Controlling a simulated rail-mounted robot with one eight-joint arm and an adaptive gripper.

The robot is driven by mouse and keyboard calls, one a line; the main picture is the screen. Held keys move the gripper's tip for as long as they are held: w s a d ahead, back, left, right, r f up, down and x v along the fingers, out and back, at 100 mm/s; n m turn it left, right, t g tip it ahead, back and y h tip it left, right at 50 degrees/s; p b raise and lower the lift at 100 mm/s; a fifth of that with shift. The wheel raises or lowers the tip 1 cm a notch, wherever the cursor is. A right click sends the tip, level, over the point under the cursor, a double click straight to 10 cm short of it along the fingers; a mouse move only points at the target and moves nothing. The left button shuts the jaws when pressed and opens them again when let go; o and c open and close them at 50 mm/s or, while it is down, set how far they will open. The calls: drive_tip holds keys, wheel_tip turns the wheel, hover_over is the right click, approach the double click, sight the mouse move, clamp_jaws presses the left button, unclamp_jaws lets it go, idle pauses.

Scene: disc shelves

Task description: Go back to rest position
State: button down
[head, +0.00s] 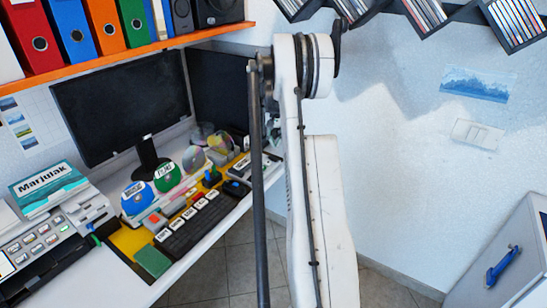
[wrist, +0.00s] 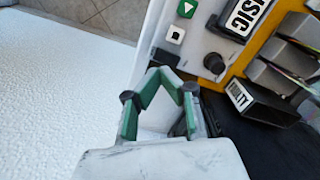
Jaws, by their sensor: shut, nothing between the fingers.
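My gripper (wrist: 162,78) shows in the wrist view with its green-padded fingers drawn together, shut and empty. It is beside the edge of a white panel carrying a green play button (wrist: 186,9) and a black knob (wrist: 214,63). In the head view my white arm stands upright in the middle of the picture, and the gripper itself cannot be made out there. It hides part of the desk's right end.
The desk (head: 135,287) holds a monitor (head: 120,105), several standing discs (head: 135,197), a black keyboard (head: 190,230) and a printer (head: 45,245). An orange binder shelf (head: 130,52) hangs above. Disc racks (head: 425,15) line the upper wall. A grey cabinet (head: 510,250) stands right.

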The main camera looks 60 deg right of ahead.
drive_tip(key=shift+r, duration=0.45)
drive_tip(key=shift+r, duration=0.1)
